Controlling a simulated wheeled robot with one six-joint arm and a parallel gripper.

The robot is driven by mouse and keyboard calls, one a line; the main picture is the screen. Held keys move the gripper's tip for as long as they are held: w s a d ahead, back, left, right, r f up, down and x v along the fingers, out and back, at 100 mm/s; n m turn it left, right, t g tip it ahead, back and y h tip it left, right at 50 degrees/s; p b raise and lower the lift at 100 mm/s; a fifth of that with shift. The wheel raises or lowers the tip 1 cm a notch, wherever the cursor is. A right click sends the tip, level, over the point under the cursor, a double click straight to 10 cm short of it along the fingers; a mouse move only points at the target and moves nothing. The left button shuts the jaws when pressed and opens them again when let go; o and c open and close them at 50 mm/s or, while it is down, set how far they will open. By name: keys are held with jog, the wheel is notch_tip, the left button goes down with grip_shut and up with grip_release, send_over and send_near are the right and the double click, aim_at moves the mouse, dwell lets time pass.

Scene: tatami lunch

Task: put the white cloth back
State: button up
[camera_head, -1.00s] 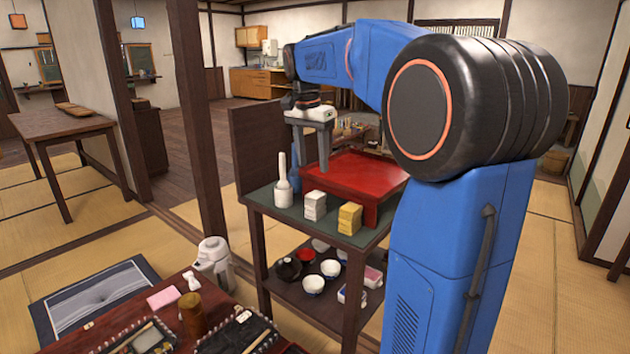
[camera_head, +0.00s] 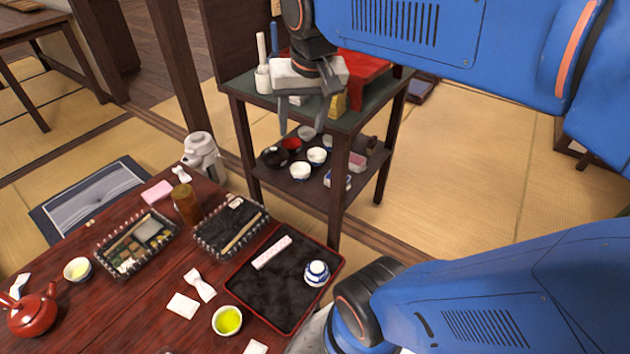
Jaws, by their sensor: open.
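A small flat white piece that looks like a folded cloth (camera_head: 182,305) lies on the red-brown table near its front. Another white piece (camera_head: 255,347) is cut off by the bottom edge of the picture; I cannot tell which is the task's cloth. My gripper (camera_head: 301,118) is open, fingers pointing down, high in the picture in front of the serving cart. I see nothing clearly held in it. The gripper largely hides the cart-top spot where the white stack stood. The yellow stack (camera_head: 338,106) shows partly beside it.
The table also holds a black tray (camera_head: 262,290), a green tea cup (camera_head: 227,320), lunch boxes, a pink cloth (camera_head: 157,191) and a red teapot (camera_head: 33,312).

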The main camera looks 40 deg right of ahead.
jog(key=s+a+f+n+t, duration=0.1)
jog(key=s+a+f+n, duration=0.2)
jog(key=s+f, duration=0.6)
jog(key=shift+n+y, duration=0.3)
jog(key=shift+n, duration=0.4)
